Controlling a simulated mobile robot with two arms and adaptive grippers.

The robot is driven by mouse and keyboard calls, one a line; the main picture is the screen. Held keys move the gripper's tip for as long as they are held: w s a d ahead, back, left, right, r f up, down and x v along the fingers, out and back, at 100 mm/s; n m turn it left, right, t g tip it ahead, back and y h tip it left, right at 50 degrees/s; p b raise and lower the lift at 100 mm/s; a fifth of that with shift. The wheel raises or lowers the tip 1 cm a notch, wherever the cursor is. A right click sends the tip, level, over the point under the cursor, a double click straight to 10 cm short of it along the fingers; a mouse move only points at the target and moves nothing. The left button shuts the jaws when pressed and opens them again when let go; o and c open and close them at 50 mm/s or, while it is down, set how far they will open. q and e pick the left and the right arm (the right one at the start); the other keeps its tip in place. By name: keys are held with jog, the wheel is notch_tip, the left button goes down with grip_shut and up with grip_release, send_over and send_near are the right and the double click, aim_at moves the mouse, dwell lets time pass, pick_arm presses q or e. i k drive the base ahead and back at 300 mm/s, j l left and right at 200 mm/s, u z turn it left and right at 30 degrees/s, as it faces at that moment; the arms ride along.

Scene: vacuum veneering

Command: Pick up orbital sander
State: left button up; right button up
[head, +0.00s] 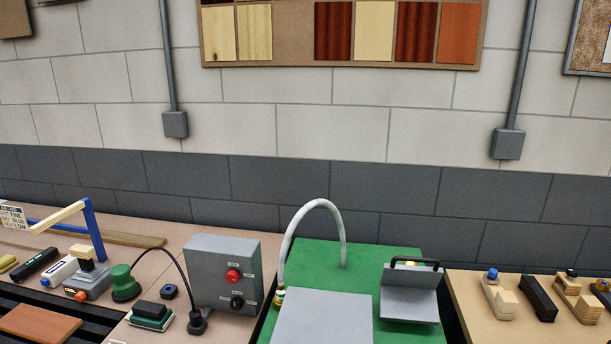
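A green round-bodied tool (123,282), which looks like the orbital sander, stands upright on the left bench. It has a round knob-like top and a wider round base. A black cable (177,263) arcs from it to a black piece (197,321) in front of the grey control box. Neither of my grippers is in view.
A grey tool with an orange knob (86,285) stands close left of the sander, and a green-black block (151,316) lies in front. The grey control box (224,272) stands to the right. A blue clamp frame (94,230) rises behind. A green table (392,252) carries grey plates.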

aim_at(126, 289)
jog(key=u, duration=1.65)
jog(key=z, duration=0.65)
jog(key=i+j+z, duration=0.15)
jog(key=j+z, duration=0.15)
jog(key=i+j+z, duration=0.15)
jog(key=j+z, duration=0.2)
jog(key=j, duration=0.15)
jog(key=j+z, duration=0.3)
jog(key=j, duration=0.15)
